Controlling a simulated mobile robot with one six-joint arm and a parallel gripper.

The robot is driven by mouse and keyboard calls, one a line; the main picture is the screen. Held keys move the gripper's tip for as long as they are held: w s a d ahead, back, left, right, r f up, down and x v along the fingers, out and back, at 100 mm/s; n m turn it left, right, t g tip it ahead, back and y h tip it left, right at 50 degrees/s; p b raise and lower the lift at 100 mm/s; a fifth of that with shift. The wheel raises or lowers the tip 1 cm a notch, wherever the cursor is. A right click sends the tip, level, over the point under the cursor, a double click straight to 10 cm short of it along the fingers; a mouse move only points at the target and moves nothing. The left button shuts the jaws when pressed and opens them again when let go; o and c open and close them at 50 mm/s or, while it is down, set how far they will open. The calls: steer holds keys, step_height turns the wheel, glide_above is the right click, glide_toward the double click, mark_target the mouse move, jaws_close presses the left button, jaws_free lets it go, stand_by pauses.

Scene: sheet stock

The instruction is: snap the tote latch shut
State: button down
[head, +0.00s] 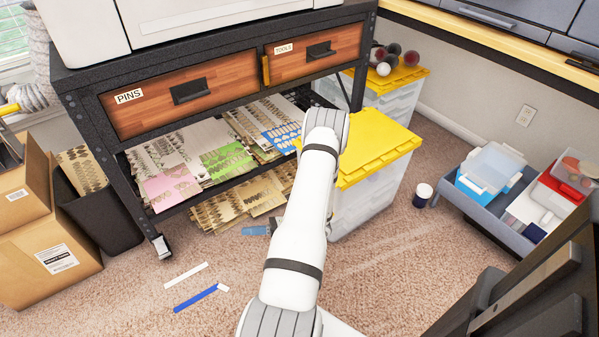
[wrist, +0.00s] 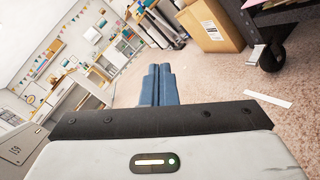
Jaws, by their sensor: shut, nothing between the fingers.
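A clear tote (head: 372,195) with a yellow lid (head: 378,145) stands on the carpet at the right end of the black rack. I cannot make out its latch; my arm covers the tote's left side. My gripper (head: 247,231) shows in the head view only as blue fingertips, low over the carpet left of my arm and left of the tote. In the wrist view my gripper's blue fingers (wrist: 157,83) are together with nothing between them. They point away across the room, and the tote is not in that view.
A second yellow-lidded tote (head: 395,90) stands behind, with balls on top. The black rack (head: 130,200) holds sheets on its shelf. White and blue strips (head: 195,298) lie on the carpet. A jar (head: 422,195) and a grey bin (head: 490,210) stand to the right.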

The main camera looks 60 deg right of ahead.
steer(key=s+a+n+g+y, duration=0.2)
steer(key=s+a+n+g, duration=0.3)
steer(key=n+g, duration=0.45)
steer(key=s+a+n+g+y, duration=0.1)
steer(key=s+a+n+g, duration=0.2)
steer(key=s+n+g, duration=0.45)
steer(key=s+d+f+n+g+h+p, duration=0.1)
steer(key=s+d+f+n+g+h, duration=0.15)
steer(key=d+n+g+h, duration=0.8)
steer(key=w+d+r+n+h, duration=0.1)
steer(key=w+d+n+h, duration=0.4)
steer(key=d+n+h, duration=0.45)
steer(key=w+d+r+n+t+h, duration=0.1)
steer(key=w+d+n+t+h, duration=0.1)
steer(key=w+n+t+h, duration=0.35)
steer(key=w+d+r+n+t+h, duration=0.25)
steer(key=w+n, duration=0.45)
steer(key=w, duration=0.4)
steer(key=d+r+b+x, duration=0.1)
steer(key=r+b+x, duration=0.1)
steer(key=x, duration=1)
steer(key=shift+d+t+h, duration=0.3)
steer(key=shift+d+t, duration=0.05)
steer(key=shift+d, duration=0.25)
